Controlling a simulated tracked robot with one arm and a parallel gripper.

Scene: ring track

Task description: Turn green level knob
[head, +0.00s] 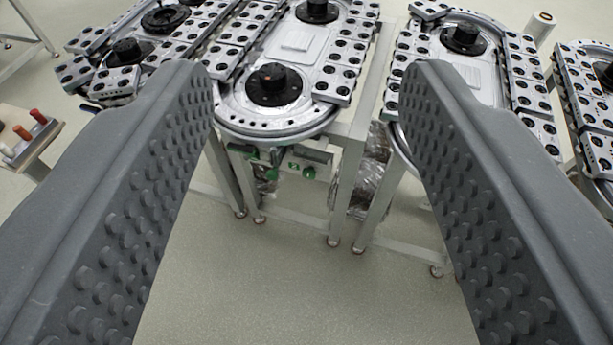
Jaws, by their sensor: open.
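A small green knob (309,173) shows on the front of the middle ring track unit, below its rounded end. Beside it to the left is a green label (292,165) with a white mark, and a further green part (249,152) sits left of that. My gripper (320,80) is open and empty, with its two dark studded fingers wide apart at left and right. The knob lies between the fingers in the picture, farther off and apart from them. Its exact shape is too small to tell.
The middle ring track (328,118) stands on a metal frame with black hubs on top. Similar tracks stand at right (483,84) and left (137,50). The floor (310,290) in front is clear.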

